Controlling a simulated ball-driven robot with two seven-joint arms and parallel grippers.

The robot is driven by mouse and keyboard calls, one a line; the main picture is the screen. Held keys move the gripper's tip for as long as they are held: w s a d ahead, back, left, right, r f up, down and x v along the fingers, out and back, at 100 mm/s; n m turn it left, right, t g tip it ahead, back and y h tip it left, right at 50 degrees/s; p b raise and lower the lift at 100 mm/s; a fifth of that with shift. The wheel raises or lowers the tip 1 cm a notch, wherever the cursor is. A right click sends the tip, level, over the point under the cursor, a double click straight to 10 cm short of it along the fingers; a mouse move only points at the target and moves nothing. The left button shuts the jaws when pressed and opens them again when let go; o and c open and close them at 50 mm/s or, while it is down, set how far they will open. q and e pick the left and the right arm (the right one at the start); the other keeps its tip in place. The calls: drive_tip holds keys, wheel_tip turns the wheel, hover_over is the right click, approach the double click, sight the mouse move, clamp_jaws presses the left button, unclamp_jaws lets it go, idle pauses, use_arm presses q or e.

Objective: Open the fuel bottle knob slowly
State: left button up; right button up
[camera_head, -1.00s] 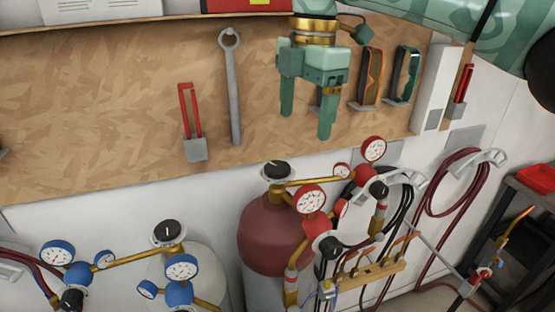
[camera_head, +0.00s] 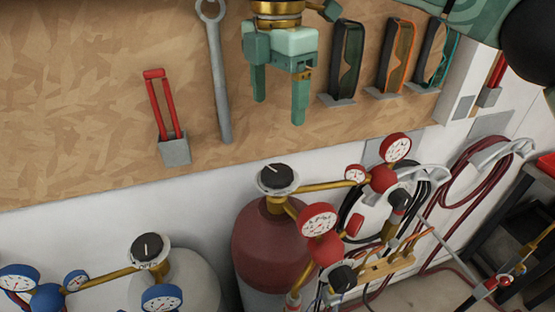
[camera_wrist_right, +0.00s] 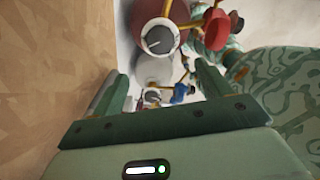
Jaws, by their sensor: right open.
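The dark red fuel bottle (camera_head: 270,245) stands against the white wall in the head view. Its black knob (camera_head: 277,177) with a pale dial ring sits on top, above a brass valve. My right gripper (camera_head: 279,110) is open and empty, fingers pointing down, above the knob in the picture and apart from it. In the right wrist view the knob (camera_wrist_right: 160,39) shows beyond and between the open fingers of the gripper (camera_wrist_right: 158,85), with part of the red bottle (camera_wrist_right: 164,12) behind it. My left gripper is not in view.
Red gauges (camera_head: 318,219) and a regulator stick out right of the bottle. A grey-white bottle (camera_head: 185,280) with its own black knob (camera_head: 147,247) stands at left. A wrench (camera_head: 219,80) and goggles (camera_head: 347,60) hang on the board (camera_head: 90,110). Hoses (camera_head: 460,185) hang at right.

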hover_over(278, 172)
wheel_tip(278, 172, down, 4)
drive_tip(key=f, duration=0.1)
wheel_tip(278, 172, down, 8)
drive_tip(key=shift+p, duration=0.35)
drive_tip(key=shift+f, duration=0.6)
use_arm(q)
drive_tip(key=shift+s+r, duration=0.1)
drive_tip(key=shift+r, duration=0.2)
use_arm(e)
drive_tip(key=shift+w, duration=0.1)
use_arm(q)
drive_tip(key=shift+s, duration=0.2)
use_arm(e)
drive_tip(key=c, duration=1)
